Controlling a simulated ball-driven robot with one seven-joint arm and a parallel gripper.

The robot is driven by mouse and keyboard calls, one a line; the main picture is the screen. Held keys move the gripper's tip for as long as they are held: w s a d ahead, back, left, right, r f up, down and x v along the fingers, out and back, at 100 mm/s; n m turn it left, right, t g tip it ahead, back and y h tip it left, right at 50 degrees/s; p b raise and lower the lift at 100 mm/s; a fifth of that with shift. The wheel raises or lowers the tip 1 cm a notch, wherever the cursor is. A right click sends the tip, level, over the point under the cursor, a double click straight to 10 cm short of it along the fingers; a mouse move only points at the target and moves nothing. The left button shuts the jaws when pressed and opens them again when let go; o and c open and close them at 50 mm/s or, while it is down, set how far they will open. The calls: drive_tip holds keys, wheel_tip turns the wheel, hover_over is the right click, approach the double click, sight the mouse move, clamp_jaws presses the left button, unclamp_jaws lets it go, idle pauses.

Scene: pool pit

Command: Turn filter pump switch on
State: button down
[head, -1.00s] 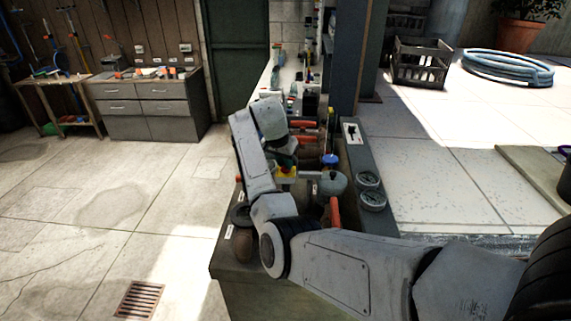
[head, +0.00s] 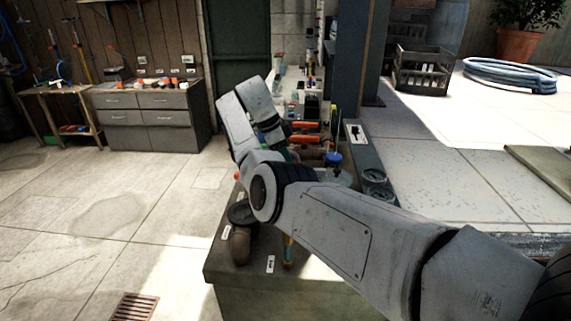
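A white plate with a dark lever or switch (head: 355,132) sits on the dark ledge right of the cluttered bench. It may be the filter pump switch; its label and position are too small to read. My arm reaches from the lower right over the bench and bends up at its elbow. The end of my arm, with my gripper (head: 272,131), is left of the switch plate and apart from it in the picture.
A narrow bench (head: 225,262) runs away from me with red-handled pipework (head: 304,138), a blue-topped item (head: 333,158) and round gauges (head: 373,177). A dark post (head: 350,60) stands behind the switch plate. A crate (head: 422,72) and coiled hose (head: 510,76) lie right. The left floor is open.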

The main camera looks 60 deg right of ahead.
drive_tip(key=shift+f+m+y+b, duration=0.25)
drive_tip(key=shift+m+b, duration=0.15)
drive_tip(key=shift+m, duration=0.2)
drive_tip(key=shift+f+m+y+b, duration=0.25)
drive_tip(key=shift+m+b, duration=0.15)
drive_tip(key=shift+m, duration=0.2)
drive_tip(key=shift+r+g, duration=0.1)
drive_tip(key=shift+g, duration=0.2)
drive_tip(key=c, duration=1.1)
unclamp_jaws()
drive_tip(key=shift+d+r, duration=0.1)
drive_tip(key=shift+r, duration=0.1)
